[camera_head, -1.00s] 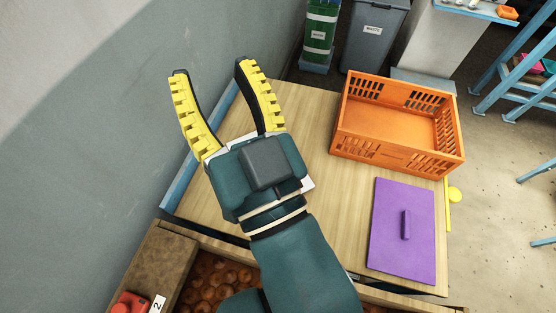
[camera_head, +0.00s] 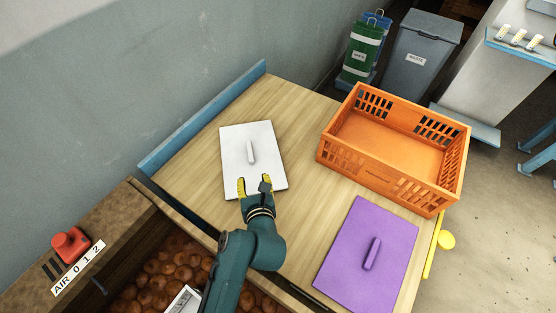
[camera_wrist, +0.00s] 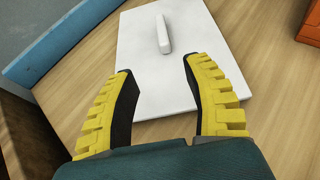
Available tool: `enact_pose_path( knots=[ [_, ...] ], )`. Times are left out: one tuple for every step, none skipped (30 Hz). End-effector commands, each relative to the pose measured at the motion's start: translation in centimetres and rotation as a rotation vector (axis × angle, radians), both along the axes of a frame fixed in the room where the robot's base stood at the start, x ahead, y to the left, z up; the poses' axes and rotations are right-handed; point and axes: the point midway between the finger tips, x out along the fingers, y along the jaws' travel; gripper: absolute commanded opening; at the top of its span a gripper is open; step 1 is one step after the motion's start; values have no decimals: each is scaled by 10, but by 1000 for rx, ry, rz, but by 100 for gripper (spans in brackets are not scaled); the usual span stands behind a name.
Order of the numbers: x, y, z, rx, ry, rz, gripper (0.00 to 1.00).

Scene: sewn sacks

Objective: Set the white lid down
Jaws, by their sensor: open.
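The white lid (camera_head: 262,137) lies flat on the wooden table, with its bar handle facing up. It also shows in the wrist view (camera_wrist: 190,70), with the handle (camera_wrist: 163,34) beyond my fingertips. My gripper (camera_head: 255,181) is over the lid's near edge, short of the handle. Its two yellow-padded fingers are apart and nothing is between them; they also show in the wrist view (camera_wrist: 157,72). I cannot tell how far above the lid the fingers are.
An orange crate (camera_head: 385,187), empty, stands at the table's right. A purple lid (camera_head: 345,245) lies flat in front of it. A blue raised edge (camera_head: 205,122) runs along the left side beside the wall. Bare wood (camera_head: 298,110) shows between the white lid and the crate.

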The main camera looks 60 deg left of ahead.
Motion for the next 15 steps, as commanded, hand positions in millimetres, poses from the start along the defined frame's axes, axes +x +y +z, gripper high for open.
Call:
enact_pose_path(
  knots=[
    [2,4,-2,1,-2,1,50],
    [4,7,-4,0,-4,2,50],
    [6,13,-7,0,-5,1,50],
    [9,19,-10,0,-7,2,50],
    [11,25,-13,0,-7,4,50],
    [15,33,-18,0,-6,2,50],
    [18,39,-21,-1,-7,2,50],
    [21,46,-23,0,-8,2,50],
    [24,54,-27,-1,-7,2,50],
    [27,60,-30,-1,-7,1,50],
    [30,66,-32,0,-9,1,50],
    [33,74,-35,-1,-10,2,50],
    [35,79,-38,-2,-8,1,50],
    [37,83,-39,-1,-8,0,50],
    [40,87,-41,-1,-8,0,50]
  ],
)
